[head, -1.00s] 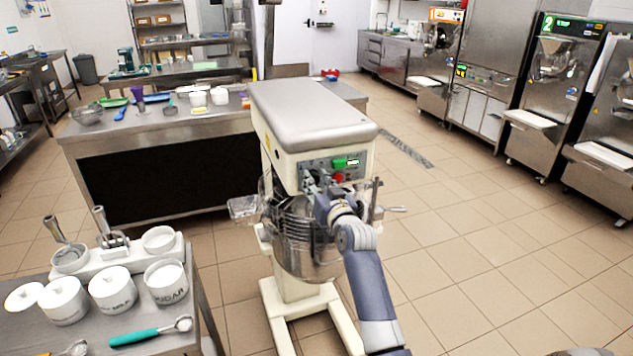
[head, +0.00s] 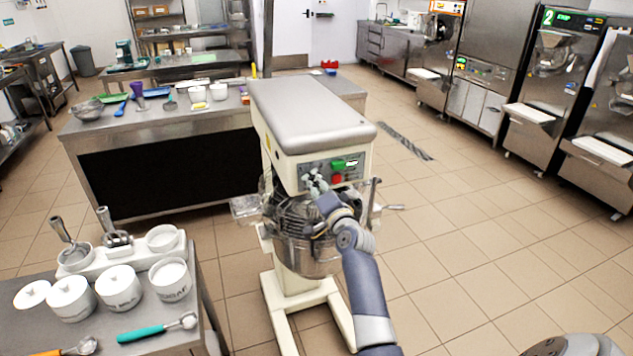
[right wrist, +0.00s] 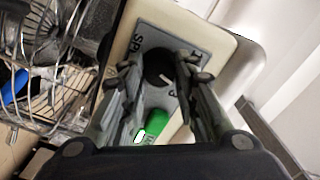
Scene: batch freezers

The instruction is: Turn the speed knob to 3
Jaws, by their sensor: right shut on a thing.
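The planetary mixer (head: 310,115) stands at the middle of the head view, with a grey control panel on its front. My right gripper (head: 315,183) is at the left part of this panel and hides the speed knob there. In the right wrist view the black round speed knob (right wrist: 158,66) with a white pointer line sits between the two fingers of my right gripper (right wrist: 178,75), which is shut on it. Part of the lettering "SPE" shows beside the knob; the scale numbers are not readable. My left gripper is not in view.
A green button (head: 338,165) and a red button (head: 336,179) sit right of the gripper. The wire guard and bowl (head: 300,245) are below. A table with white tubs (head: 120,288) stands at the lower left. The floor (head: 480,250) to the right is clear.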

